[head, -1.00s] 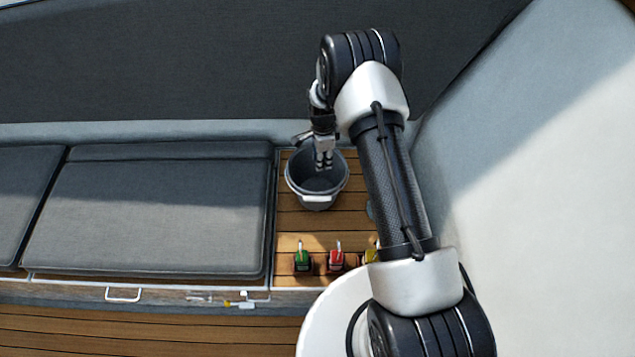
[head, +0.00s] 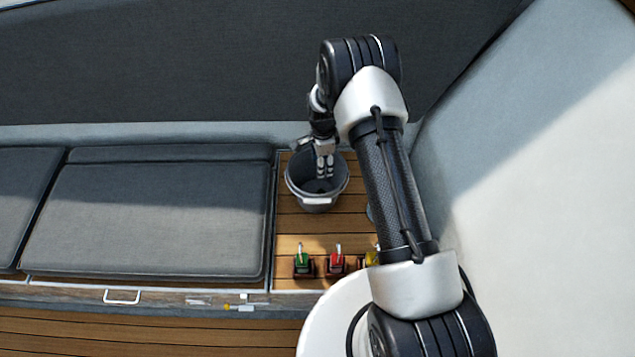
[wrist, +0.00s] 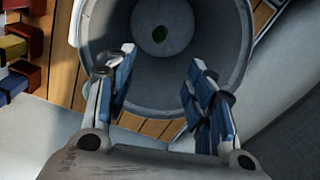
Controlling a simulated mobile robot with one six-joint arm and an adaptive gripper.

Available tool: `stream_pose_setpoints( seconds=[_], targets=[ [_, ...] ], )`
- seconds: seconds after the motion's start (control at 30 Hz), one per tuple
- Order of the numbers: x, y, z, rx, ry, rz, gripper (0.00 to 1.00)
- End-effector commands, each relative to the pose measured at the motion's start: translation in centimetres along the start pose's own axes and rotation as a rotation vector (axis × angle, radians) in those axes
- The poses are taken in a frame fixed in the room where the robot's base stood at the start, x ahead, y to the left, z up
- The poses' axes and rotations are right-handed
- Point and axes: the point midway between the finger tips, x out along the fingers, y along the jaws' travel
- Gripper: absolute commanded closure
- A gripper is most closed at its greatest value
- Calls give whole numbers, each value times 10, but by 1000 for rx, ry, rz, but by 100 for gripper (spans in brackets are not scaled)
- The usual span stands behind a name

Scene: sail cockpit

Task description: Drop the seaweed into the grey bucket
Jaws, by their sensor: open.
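The grey bucket (head: 318,202) stands on the wooden deck between the cushioned seat and the pale wall. My gripper (head: 325,175) points down into its mouth. In the wrist view my gripper (wrist: 160,62) is open, its blue-padded fingers apart with nothing between them. The grey bucket (wrist: 92,28) opens below the fingers. In the head view only a small dark patch shows inside the bucket.
Green (head: 303,263), red (head: 337,263) and yellow (head: 371,259) handled fittings stand in front of the bucket, the yellow one partly hidden by my arm. A grey seat cushion (head: 155,215) lies to the left. The pale wall (head: 535,180) rises on the right.

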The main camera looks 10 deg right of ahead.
Motion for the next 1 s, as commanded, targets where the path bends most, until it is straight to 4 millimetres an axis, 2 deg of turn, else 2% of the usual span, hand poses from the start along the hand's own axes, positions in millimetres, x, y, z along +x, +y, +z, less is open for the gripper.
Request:
stream_pose_setpoints(
  seconds=[0.17, 0.5, 0.7, 1.0],
  targets=[
    [-12, -2, 0, 0, 0, -4, 51],
    [-81, -1, 0, 0, 0, -4, 51],
    [-110, -1, 0, 0, 0, -2, 51],
    [-120, 0, 0, 0, 0, 0, 51]
  ],
)
